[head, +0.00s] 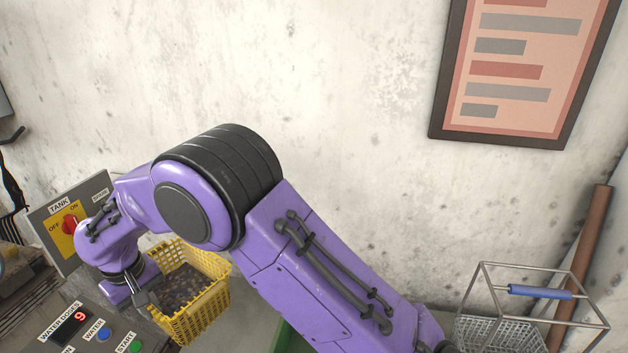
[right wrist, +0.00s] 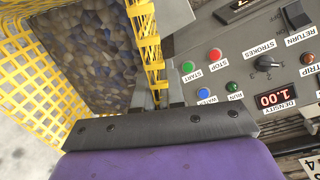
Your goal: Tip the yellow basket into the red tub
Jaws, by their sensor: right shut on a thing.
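The yellow basket (head: 203,313) is in the lower left of the head view, with dark brown and grey pebbles (head: 180,285) inside. It looks upright in the head view; what is under it is hidden. My right gripper (head: 146,302) is shut on the near left wall of the basket. In the right wrist view the jaws (right wrist: 156,95) pinch the yellow lattice wall (right wrist: 146,45), and the pebbles (right wrist: 85,50) lie to the left of it. I see no red tub in either view. My left gripper is not in view.
A control panel (head: 70,340) with buttons and a display stands beside the basket, also in the right wrist view (right wrist: 235,60). A tank switch box (head: 75,215) is behind. A wire basket with a blue handle (head: 540,292) is at right. A green edge (head: 290,342) shows below my arm.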

